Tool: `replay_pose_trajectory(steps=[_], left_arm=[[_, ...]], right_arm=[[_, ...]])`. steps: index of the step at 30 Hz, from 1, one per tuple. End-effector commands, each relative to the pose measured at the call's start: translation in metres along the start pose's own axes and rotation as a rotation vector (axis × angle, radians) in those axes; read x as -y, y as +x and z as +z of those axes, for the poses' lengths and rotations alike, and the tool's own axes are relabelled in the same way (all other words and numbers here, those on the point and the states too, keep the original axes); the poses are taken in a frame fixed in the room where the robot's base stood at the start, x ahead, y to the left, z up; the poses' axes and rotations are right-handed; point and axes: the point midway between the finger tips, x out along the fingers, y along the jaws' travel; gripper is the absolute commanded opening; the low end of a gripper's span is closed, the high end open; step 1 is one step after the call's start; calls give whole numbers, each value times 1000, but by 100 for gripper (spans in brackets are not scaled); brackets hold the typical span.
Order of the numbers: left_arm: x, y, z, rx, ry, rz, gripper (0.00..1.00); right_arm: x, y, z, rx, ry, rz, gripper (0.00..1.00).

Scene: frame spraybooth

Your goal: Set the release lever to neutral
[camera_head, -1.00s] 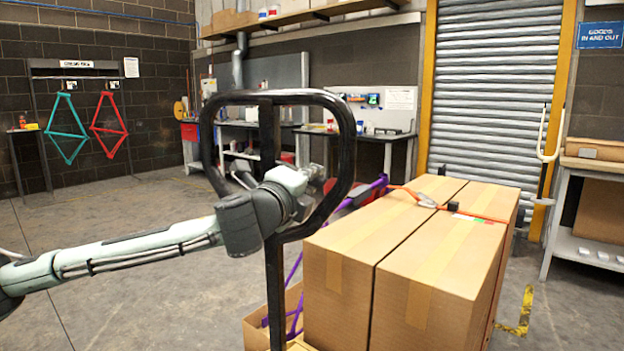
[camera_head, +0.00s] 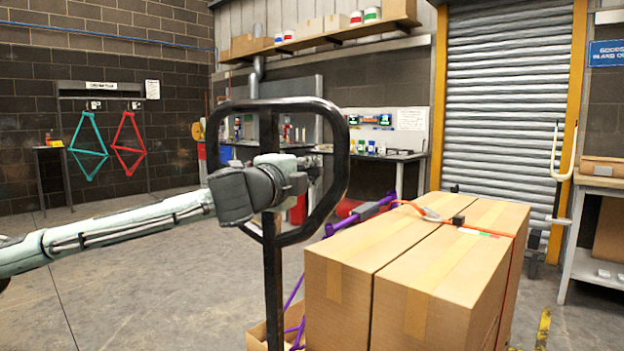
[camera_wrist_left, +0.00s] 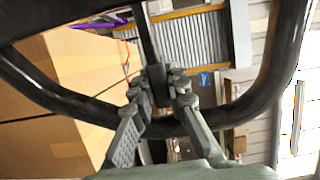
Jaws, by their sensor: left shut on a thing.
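The black loop handle (camera_head: 341,190) of a truck stands upright in the middle of the head view, on a dark post (camera_head: 272,285). My left arm comes in from the left, and its gripper (camera_head: 318,168) reaches in at the loop's opening, its fingertips small there. In the left wrist view the gripper (camera_wrist_left: 160,82) is shut on a dark bar inside the loop, which looks like the release lever (camera_wrist_left: 147,38). The lever's tilt and position marks cannot be made out. In the head view the wrist hides most of that spot. My right gripper is not in view.
Large cardboard boxes (camera_head: 430,270), strapped with an orange strap, stand just right of the handle. A roller shutter (camera_head: 500,120) and a workbench (camera_head: 590,205) are behind on the right. Open floor (camera_head: 130,290) lies left of the handle.

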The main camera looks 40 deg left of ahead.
Motion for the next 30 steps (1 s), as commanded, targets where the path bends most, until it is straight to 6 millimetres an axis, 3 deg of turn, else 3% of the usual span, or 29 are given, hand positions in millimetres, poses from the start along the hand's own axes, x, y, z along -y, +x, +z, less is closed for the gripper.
replay_pose_trajectory(steps=[4, 5, 10, 22, 30], left_arm=[[0, 0, 1, 3, 3, 0, 0], [0, 0, 1, 3, 3, 0, 16], [0, 0, 1, 2, 4, 0, 36], [0, -3, 1, 3, 9, -2, 36], [0, -23, 1, 4, 16, -1, 36]], right_arm=[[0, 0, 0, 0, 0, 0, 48], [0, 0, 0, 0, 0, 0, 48], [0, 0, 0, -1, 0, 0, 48], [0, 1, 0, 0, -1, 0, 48], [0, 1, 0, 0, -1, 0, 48]])
